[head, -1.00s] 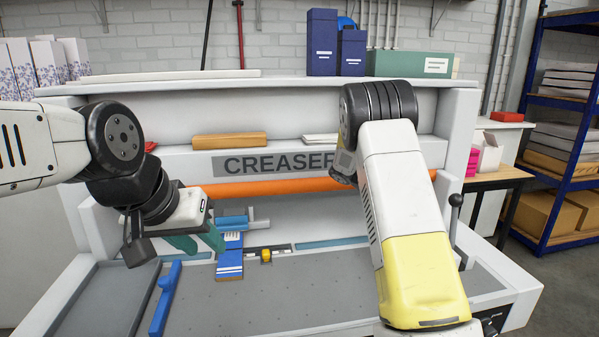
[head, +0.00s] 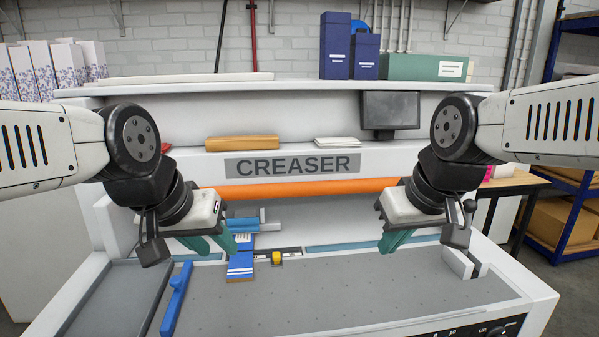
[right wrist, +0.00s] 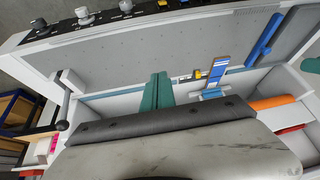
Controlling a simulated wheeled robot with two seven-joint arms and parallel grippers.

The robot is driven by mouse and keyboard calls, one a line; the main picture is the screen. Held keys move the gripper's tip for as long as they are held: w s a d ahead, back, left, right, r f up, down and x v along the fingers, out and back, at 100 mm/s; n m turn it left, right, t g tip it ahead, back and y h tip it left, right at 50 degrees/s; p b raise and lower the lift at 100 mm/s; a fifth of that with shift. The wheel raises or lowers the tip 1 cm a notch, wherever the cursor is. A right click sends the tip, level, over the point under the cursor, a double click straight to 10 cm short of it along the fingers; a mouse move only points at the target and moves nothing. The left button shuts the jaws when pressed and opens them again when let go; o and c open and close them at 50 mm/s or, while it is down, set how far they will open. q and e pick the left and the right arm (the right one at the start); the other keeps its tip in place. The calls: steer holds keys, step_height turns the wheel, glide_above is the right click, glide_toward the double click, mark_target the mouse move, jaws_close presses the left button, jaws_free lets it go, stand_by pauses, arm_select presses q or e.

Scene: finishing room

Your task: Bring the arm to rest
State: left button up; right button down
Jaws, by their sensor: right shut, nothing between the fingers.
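My right gripper (head: 393,243) hangs over the right part of the creaser bed (head: 380,285), its teal fingers together with nothing between them. Its fingers also show in the right wrist view (right wrist: 156,92), closed side by side. My left gripper (head: 222,244) is over the left part of the bed, its teal fingers angled down beside a blue and white card piece (head: 240,265).
The orange roller (head: 300,190) runs behind both grippers. A blue bar (head: 177,298) lies at the bed's left, and a small yellow part (head: 276,258) sits near the middle. A dark screen (head: 391,110) stands at the back right. The front middle of the bed is clear.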

steer(key=shift+s+a+r+m+t, duration=0.2)
steer(key=shift+s+a+m+t, duration=0.4)
steer(key=shift+m, duration=0.4)
steer(key=shift+s+a, duration=0.1)
steer(key=shift+s, duration=0.05)
stand_by(0.5)
